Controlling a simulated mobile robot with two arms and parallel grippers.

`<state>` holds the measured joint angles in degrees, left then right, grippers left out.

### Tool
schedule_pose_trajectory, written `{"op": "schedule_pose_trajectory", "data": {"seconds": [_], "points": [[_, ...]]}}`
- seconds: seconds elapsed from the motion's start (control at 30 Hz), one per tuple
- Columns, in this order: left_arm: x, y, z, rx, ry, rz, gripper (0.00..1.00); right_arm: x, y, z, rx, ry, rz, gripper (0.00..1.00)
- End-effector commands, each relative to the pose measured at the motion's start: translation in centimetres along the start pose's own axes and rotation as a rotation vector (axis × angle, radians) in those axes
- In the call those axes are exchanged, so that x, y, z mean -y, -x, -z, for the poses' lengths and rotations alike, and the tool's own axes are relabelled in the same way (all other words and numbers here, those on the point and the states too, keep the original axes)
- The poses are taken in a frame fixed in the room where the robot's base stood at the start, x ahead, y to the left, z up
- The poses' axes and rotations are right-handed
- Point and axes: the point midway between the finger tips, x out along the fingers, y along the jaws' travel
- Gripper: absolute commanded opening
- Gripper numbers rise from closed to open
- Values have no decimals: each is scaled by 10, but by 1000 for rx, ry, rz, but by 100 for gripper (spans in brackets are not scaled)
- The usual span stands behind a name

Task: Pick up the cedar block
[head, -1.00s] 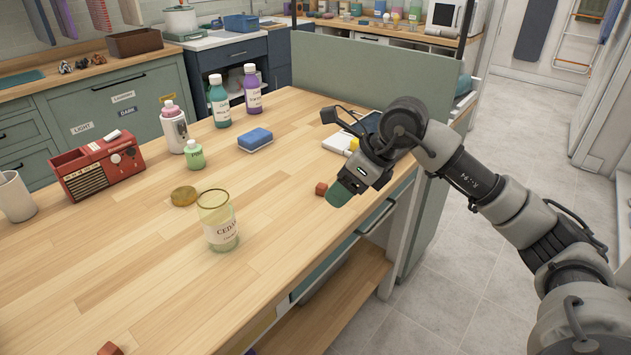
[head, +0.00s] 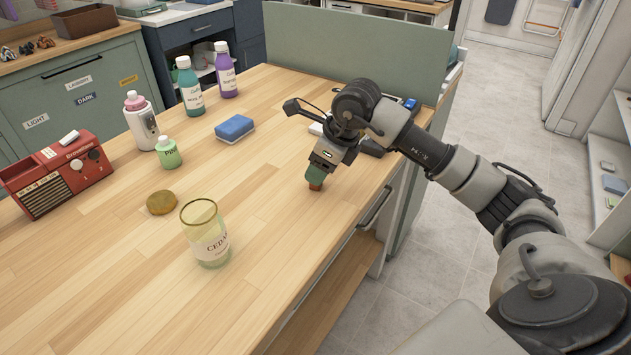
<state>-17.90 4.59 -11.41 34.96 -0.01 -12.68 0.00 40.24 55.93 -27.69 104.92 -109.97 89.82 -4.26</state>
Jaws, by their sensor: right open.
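The cedar block (head: 315,187) is a small reddish-brown cube on the wooden counter near its right edge. It shows just below the green fingertips of my right gripper (head: 316,176). The gripper points down over the block and is open, with its fingers hiding most of the block. I cannot tell whether the fingers touch it. A clear glass jar (head: 206,236) with a label starting "CED" stands open on the counter, left of the gripper. My left gripper is not in view.
A gold lid (head: 161,202) lies behind the jar. A blue sponge (head: 235,127), green bottle (head: 168,153), white bottle (head: 141,120), teal bottle (head: 189,87), purple bottle (head: 226,70) and red radio (head: 56,175) stand farther back. The front counter is clear.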

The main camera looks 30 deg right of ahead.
Motion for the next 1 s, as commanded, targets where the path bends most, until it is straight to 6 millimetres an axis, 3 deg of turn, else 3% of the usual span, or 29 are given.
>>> {"op": "schedule_pose_trajectory", "data": {"seconds": [0.23,0.53,0.87,1.0], "points": [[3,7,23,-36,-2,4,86,2,-35,-1,-2,-1,-3,55],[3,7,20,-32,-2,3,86,2,-40,-1,0,-1,0,55],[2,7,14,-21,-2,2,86,2,-39,-1,0,-1,-1,5],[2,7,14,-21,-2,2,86,2,-39,-1,0,-1,-1,2]]}}
